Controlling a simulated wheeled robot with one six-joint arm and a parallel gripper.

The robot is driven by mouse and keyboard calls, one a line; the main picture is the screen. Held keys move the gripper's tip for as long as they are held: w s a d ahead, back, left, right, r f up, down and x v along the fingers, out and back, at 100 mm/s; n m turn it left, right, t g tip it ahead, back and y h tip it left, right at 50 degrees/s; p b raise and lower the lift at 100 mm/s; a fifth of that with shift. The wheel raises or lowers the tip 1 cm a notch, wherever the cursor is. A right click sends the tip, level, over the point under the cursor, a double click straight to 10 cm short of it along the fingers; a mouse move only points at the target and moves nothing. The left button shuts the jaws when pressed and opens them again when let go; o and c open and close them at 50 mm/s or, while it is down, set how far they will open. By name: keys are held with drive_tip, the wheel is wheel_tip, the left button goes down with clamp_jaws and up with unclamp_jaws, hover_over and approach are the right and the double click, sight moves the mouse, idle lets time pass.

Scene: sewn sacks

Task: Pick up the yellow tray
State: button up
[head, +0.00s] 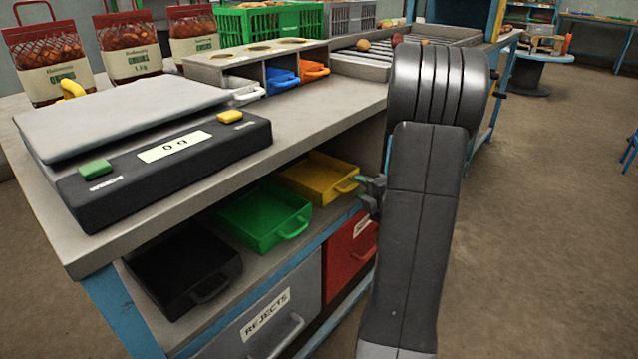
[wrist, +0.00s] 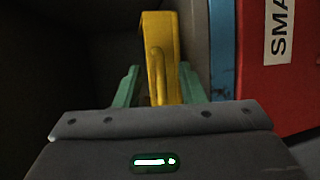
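The yellow tray (head: 318,178) sits on the shelf under the bench, right of the green tray, with its handle facing out. It also shows in the wrist view (wrist: 168,38), with its looped handle upright in the picture. My gripper (head: 372,190) is at the shelf's front edge, just right of the tray's handle. In the wrist view my gripper (wrist: 160,68) is open, one green finger on each side of the handle. A gap seems to show on both sides, and I cannot tell how deep the handle reaches between the fingers.
The green tray (head: 262,217) and black tray (head: 182,268) share the shelf. The benchtop overhangs them, carrying a scale (head: 160,160). Below are a grey rejects drawer (head: 268,318) and a red drawer (head: 349,248), close right in the wrist view. The floor at right is open.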

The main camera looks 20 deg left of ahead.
drive_tip(key=shift+w+a+f, duration=0.15)
drive_tip(key=shift+w+a, duration=0.25)
drive_tip(key=shift+a, duration=0.05)
clamp_jaws()
